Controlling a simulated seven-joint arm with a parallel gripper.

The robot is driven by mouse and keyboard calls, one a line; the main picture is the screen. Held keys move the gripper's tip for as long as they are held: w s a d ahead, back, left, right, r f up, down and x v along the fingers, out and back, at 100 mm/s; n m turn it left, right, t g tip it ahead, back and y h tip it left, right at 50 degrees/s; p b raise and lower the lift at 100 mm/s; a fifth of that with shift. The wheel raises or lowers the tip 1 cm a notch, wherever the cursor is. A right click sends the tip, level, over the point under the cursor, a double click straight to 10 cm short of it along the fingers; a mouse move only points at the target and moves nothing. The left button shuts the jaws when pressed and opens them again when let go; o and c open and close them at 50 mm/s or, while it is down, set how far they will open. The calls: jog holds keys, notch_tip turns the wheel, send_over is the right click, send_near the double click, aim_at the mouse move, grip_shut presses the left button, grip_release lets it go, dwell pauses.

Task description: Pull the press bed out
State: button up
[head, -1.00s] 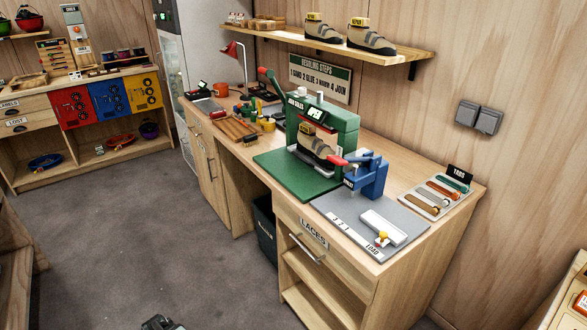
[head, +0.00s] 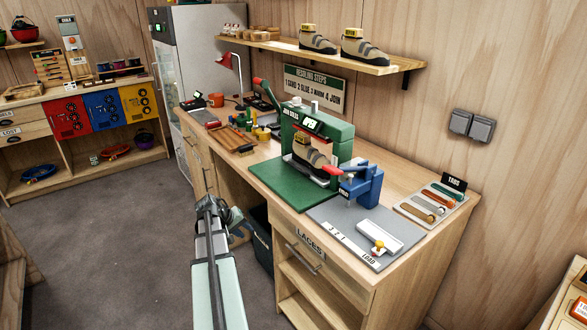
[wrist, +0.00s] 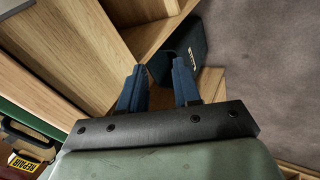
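The green press (head: 330,130) stands on the desk, its small display reading OPEN. A shoe (head: 308,152) sits inside it, above a dark base. A flat green plate (head: 282,185) extends from the press toward the desk's front edge; I cannot tell whether it is the bed itself. A red-ended part (head: 332,170) shows right of the shoe. My gripper (head: 226,215) is in front of the desk, left of the press and clear of it. In the wrist view its two blue fingers (wrist: 158,75) are apart with nothing between them.
A blue clamp-like tool (head: 362,185) stands close right of the press, on a grey board (head: 335,215). Tools and brushes (head: 232,138) lie to its left. A dark bin (head: 258,240) stands under the desk near my arm. A shelf (head: 375,62) with shoes hangs above.

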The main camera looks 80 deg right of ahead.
jog(key=s+d+r+g+h, duration=0.1)
jog(key=d+r, duration=0.1)
jog(key=r, duration=0.2)
jog(key=s+d+r+g+h, duration=0.1)
jog(key=d+r, duration=0.2)
jog(key=r, duration=0.1)
jog(key=s+d+r+g+h, duration=0.1)
jog(key=d+r, duration=0.2)
jog(key=r, duration=0.1)
jog(key=shift+s+d, duration=0.2)
jog(key=n+g+h, duration=0.2)
jog(key=g, duration=0.2)
send_near(292, 166)
jog(key=x, duration=1)
jog(key=shift+s+d+f, duration=0.1)
jog(key=shift+s, duration=0.2)
grip_shut()
